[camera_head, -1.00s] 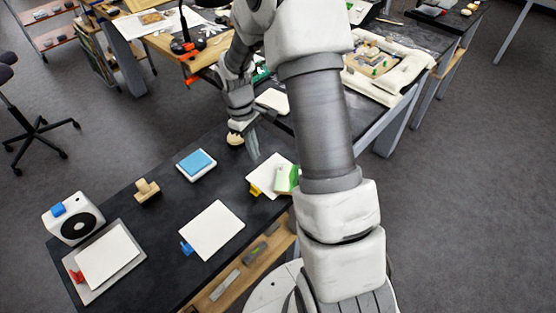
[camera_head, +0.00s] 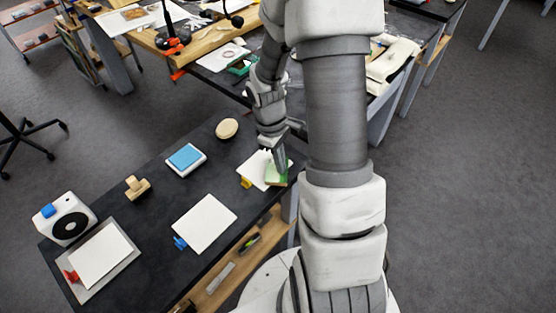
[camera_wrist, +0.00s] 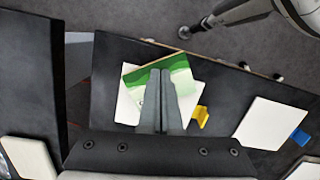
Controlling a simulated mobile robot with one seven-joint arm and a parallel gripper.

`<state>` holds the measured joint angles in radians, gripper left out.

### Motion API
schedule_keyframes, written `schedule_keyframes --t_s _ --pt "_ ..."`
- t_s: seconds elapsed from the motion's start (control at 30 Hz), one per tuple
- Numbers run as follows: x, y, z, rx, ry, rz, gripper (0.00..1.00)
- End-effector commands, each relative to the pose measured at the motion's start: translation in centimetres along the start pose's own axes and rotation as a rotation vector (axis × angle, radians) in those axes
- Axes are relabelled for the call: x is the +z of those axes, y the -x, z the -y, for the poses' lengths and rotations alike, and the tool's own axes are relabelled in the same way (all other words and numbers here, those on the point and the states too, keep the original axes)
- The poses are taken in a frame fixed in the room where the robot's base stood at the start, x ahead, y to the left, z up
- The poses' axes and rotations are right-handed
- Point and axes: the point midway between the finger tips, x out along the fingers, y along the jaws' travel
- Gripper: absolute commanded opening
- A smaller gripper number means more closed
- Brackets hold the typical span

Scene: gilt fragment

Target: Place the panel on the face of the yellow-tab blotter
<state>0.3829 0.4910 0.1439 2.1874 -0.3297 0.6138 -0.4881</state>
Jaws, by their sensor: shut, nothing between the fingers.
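The panel (camera_wrist: 158,72), with green bands and a pale part, lies turned at an angle on the white yellow-tab blotter (camera_wrist: 128,108). Its upper edge sticks out past the blotter in the wrist view. The yellow tab (camera_wrist: 201,116) is uncovered at the right. In the head view the panel (camera_head: 277,177) covers the right part of the blotter (camera_head: 254,168). My gripper (camera_wrist: 164,72) is shut and empty, its fingers in front of the panel and hiding its middle. I cannot tell whether the fingertips touch it.
On the black table are a blue-tab blotter (camera_head: 205,224), a red-tab blotter (camera_head: 102,254) on a grey board, a blue pad (camera_head: 185,157), a wooden stamp (camera_head: 137,188), a tan round object (camera_head: 227,128) and a white device (camera_head: 66,219). Bare tabletop lies between them.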

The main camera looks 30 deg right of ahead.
Motion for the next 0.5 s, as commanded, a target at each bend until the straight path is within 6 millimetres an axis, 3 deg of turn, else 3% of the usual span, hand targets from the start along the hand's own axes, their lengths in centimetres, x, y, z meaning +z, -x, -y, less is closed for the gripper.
schedule_keyframes --t_s 0.27,0.5 --pt "-0.1 -0.5 0.2 -0.006 0.001 0.002 0.00" --pt "-3.6 -0.1 0.2 -0.004 0.006 -0.002 0.00"
